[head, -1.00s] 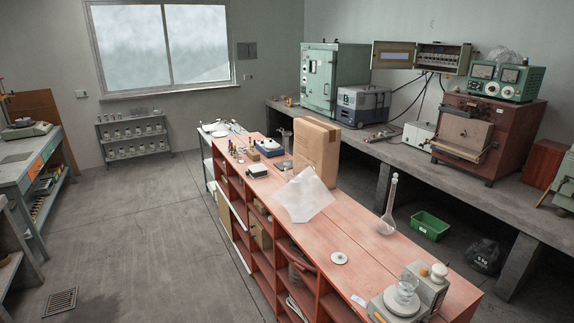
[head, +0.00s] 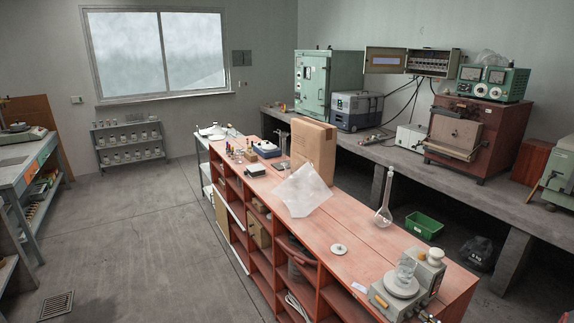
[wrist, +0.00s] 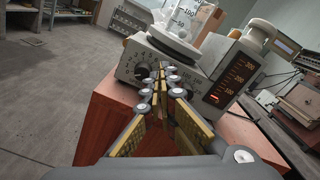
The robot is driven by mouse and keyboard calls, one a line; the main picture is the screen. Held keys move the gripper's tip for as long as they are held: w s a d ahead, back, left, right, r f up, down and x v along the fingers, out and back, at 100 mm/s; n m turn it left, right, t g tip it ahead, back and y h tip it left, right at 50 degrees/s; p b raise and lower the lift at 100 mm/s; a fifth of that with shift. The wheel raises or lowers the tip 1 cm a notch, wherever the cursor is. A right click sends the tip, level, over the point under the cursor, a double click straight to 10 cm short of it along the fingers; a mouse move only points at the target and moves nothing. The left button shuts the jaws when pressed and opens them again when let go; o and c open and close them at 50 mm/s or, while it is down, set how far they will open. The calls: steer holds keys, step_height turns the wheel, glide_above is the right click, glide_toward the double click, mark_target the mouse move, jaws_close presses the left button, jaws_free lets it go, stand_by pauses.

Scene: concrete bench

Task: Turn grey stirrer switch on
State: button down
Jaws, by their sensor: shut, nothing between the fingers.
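The grey stirrer (head: 384,300) stands at the near end of the red-topped bench, with a glass beaker (head: 405,270) on its round white plate. In the wrist view the stirrer's front panel (wrist: 132,62) shows a dark dial (wrist: 143,73) with numbers around it. An upright scale column with an orange-red light (wrist: 214,98) is at its right. My gripper (wrist: 164,80) is shut and empty, its tips in front of the panel just right of the dial. They cover part of the panel; I cannot make out the switch or tell whether the tips touch.
On the bench (head: 345,270) are a white round lid (head: 339,250), a long-necked flask (head: 384,215), a pale sheet (head: 303,192) and a cardboard box (head: 313,150).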

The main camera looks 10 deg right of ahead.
steer(key=shift+x, duration=0.85)
steer(key=shift+r, duration=0.1)
steer(key=shift+w+d, duration=0.35)
steer(key=shift+w, duration=0.05)
stand_by(0.8)
steer(key=shift+r, duration=0.35)
steer(key=v, duration=0.6)
steer(key=shift+p, duration=0.4)
steer(key=c, duration=2.5)
jaws_free()
steer(key=shift+s, duration=0.1)
steer(key=shift+c, duration=0.2)
